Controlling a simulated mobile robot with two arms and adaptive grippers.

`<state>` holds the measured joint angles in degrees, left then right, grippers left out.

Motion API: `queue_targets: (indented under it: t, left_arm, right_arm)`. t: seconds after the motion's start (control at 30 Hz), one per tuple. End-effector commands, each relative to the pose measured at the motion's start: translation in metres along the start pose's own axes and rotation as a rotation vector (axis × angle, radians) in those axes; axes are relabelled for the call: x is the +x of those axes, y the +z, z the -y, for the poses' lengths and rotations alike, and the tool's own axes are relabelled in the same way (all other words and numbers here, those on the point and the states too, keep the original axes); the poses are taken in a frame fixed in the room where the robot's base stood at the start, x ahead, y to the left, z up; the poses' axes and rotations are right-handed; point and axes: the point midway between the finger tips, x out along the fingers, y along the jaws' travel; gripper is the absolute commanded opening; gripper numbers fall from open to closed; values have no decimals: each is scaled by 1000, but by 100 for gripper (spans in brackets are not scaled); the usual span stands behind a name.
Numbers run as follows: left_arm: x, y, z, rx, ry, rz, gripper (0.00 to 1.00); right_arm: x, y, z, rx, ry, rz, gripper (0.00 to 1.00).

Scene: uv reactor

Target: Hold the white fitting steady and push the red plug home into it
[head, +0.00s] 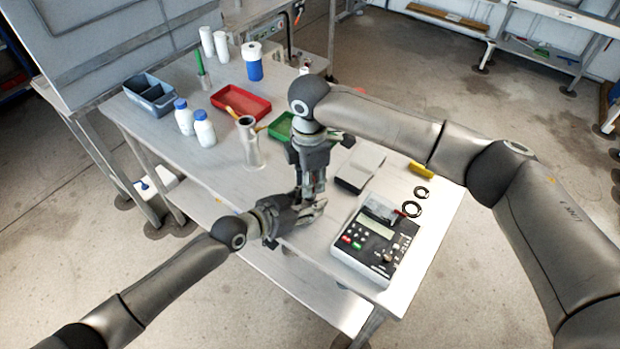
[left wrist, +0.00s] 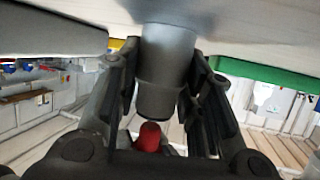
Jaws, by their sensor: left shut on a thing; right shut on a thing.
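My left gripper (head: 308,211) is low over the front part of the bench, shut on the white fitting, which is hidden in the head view. In the left wrist view the fitting (left wrist: 166,72) is a shaded grey-white cylinder between dark fingers. The red plug (left wrist: 149,136) shows at the fitting's near end, in line with it or slightly off. I cannot tell how deep it sits. My right gripper (head: 312,188) points down right above the left one, shut. The plug it holds is hidden in the head view.
A grey block (head: 361,166), a green tray (head: 281,127), a metal vessel (head: 250,145), a red tray (head: 241,104) and white bottles (head: 204,129) stand behind. The bench's left front is clear.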

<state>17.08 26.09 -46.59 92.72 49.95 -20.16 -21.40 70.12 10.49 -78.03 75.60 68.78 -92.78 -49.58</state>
Motion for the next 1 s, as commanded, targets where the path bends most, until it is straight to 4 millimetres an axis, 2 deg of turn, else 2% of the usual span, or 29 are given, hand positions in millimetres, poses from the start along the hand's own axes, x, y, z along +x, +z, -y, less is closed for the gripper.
queue_targets:
  t: [0.37,1.0]
  left_arm:
    - [0,0,0,0,0,0,11]
    - [0,0,0,0,0,0,11]
  right_arm:
    - [2,0,0,0,-1,-1,13]
    - [17,0,0,0,-2,0,13]
